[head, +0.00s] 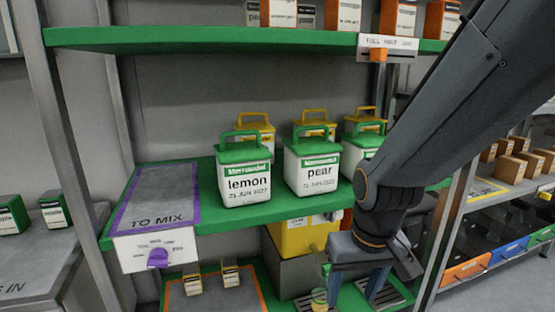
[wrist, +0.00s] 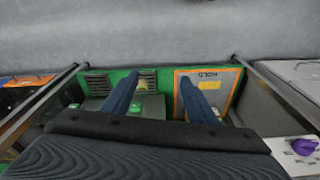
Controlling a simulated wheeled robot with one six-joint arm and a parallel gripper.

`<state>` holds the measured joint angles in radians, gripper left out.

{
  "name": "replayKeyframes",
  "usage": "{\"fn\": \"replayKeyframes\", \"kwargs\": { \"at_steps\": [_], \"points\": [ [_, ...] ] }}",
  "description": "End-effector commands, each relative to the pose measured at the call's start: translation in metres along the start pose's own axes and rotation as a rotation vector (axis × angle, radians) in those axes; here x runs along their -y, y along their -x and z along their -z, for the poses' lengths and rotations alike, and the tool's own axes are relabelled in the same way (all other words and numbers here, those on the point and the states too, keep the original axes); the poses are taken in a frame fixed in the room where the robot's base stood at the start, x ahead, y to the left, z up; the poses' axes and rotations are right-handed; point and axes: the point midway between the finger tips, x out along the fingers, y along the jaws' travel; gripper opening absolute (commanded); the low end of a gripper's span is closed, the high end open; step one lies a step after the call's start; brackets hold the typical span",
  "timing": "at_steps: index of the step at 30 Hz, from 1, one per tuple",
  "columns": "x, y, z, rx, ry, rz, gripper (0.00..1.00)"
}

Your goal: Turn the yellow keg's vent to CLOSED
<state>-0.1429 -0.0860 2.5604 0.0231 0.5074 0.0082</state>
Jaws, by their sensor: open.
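A yellow body (head: 305,238) with a pale label sits under the middle shelf, above a grey block. It may be the yellow keg, but its top is hidden by the shelf and I cannot make out a vent or its setting. Several kegs with yellow lids and handles (head: 254,126) also stand at the back of the middle shelf. My gripper (head: 362,285) is open and empty, low at the right of the yellow body. In the wrist view my gripper (wrist: 160,100) has its two blue-grey fingers wide apart over the lower green shelf.
Green-lidded lemon (head: 244,183) and pear (head: 312,172) kegs stand at the middle shelf's front. A purple knob (head: 157,258) is on the white panel below the TO MIX mat (head: 160,195). An orange-bordered HOLD mat (wrist: 207,108) lies on the lower shelf. Posts flank the shelves.

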Motion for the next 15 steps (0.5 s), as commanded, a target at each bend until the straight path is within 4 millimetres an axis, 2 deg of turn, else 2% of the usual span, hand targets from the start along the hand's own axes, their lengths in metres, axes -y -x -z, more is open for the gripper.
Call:
{"fn": "replayKeyframes", "kwargs": {
  "at_steps": [1, 6, 15],
  "points": [
    [0.01, 0.005, -0.004, 0.009, 0.025, 0.007, 0.53],
    [0.036, 0.02, -0.02, 0.051, 0.092, 0.025, 0.53],
    [0.072, 0.045, -0.051, 0.117, 0.199, 0.05, 0.53]
  ]
}}
